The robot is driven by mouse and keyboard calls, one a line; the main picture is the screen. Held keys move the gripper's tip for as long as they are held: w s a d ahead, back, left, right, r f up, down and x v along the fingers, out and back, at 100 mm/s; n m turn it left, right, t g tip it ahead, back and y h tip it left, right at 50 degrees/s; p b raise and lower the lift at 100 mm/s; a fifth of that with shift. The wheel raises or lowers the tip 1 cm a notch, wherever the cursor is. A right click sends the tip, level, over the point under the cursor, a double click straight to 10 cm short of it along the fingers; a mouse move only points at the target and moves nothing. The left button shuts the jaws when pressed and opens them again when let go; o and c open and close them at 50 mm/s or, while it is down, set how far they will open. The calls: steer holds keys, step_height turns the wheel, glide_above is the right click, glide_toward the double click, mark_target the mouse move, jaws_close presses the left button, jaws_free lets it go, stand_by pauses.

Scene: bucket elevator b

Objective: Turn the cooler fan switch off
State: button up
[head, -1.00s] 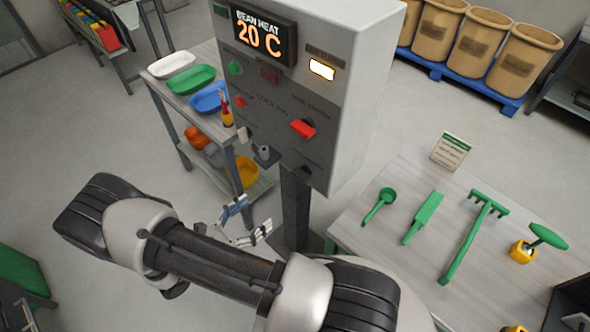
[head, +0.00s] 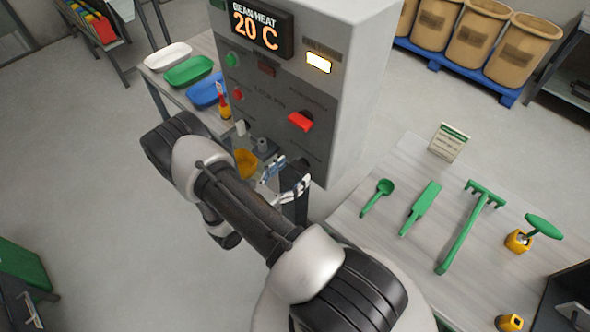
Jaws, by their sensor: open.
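A grey control cabinet (head: 350,85) stands in the middle of the head view, with a display (head: 258,30) reading BEAN HEAT 20 C. On its face are a red lever switch (head: 301,121), a green button (head: 233,60), a red button (head: 238,94), and a lit pale lamp (head: 318,62). The small labels are too blurred to tell which control is the cooler fan's. My gripper (head: 288,176) is open and empty near the cabinet's lower edge. It is below the red switch in the picture and seems apart from it.
A table (head: 400,185) with green tools is at the right. A small grey fitting (head: 262,146) projects low on the cabinet. Barrels (head: 475,40) stand behind.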

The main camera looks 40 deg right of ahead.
steer(key=shift+d, duration=0.9)
steer(key=shift+c, duration=0.2)
steer(key=c, duration=1)
